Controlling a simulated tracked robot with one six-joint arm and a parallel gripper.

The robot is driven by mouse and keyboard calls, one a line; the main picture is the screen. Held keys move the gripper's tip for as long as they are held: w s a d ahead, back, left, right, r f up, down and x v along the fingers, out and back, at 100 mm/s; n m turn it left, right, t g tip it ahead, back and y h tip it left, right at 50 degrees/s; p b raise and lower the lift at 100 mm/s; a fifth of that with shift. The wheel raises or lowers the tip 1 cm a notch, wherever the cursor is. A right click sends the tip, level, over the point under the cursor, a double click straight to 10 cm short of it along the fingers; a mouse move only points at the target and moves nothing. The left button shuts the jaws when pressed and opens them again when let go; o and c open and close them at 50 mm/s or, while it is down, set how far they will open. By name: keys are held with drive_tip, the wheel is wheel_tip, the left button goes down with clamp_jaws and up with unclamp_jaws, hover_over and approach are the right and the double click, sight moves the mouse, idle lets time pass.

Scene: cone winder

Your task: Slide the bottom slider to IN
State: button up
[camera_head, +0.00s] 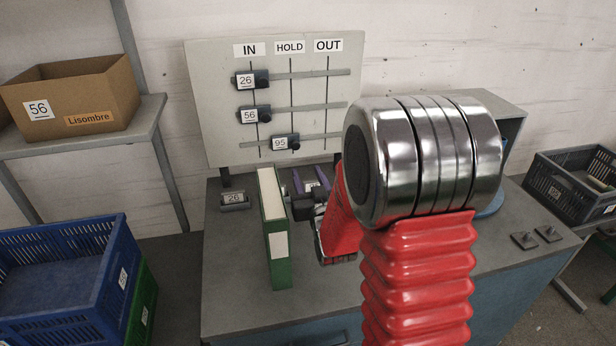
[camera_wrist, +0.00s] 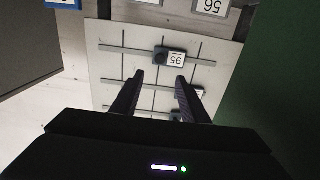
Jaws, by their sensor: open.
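The bottom slider (camera_head: 286,143) is a dark block with a white 95 label. It sits on the lowest rail of the upright white board (camera_head: 215,130), at the HOLD line. The IN line is to its left and OUT to its right. In the wrist view, which is upside down, the bottom slider (camera_wrist: 170,57) shows beyond my fingertips. My gripper (camera_head: 311,180) is low in front of the board, below the slider, with purple fingers apart. In the wrist view my gripper (camera_wrist: 160,78) is open with nothing between its fingers; I cannot tell whether it touches anything.
Sliders 26 (camera_head: 252,78) and 56 (camera_head: 254,115) sit at IN on the upper rails. A green binder (camera_head: 281,260) stands on the table left of my gripper. A grey crate (camera_head: 575,178) is at far right.

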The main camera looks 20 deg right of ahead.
drive_tip(key=shift+d, duration=0.35)
drive_tip(key=c, duration=0.3)
drive_tip(key=shift+m+h, duration=0.5)
drive_tip(key=shift+h, duration=0.4)
drive_tip(key=d, duration=0.5)
drive_tip(key=d+f, duration=0.1)
drive_tip(key=d, duration=0.2)
drive_tip(key=shift+s, duration=0.3)
drive_tip(key=c, duration=0.6)
drive_tip(key=w+d+r+y, duration=0.1)
drive_tip(key=d, duration=0.1)
drive_tip(key=w+d+r+y, duration=0.1)
drive_tip(key=d, duration=0.2)
drive_tip(key=w+d+r+t+y, duration=0.1)
drive_tip(key=d, duration=0.1)
drive_tip(key=shift+d+r+m, duration=0.15)
drive_tip(key=shift+d+m, duration=0.1)
drive_tip(key=shift+m, duration=0.05)
clamp_jaws()
drive_tip(key=m+g+y, duration=0.1)
drive_tip(key=m+y, duration=0.1)
drive_tip(key=y, duration=0.1)
drive_tip(key=a+m+g+y, duration=0.1)
drive_tip(key=m+y, duration=0.2)
drive_tip(key=m+g+y, duration=0.1)
drive_tip(key=m+y, duration=0.2)
drive_tip(key=shift+w+a+g, duration=0.15)
drive_tip(key=shift+a+g, duration=0.25)
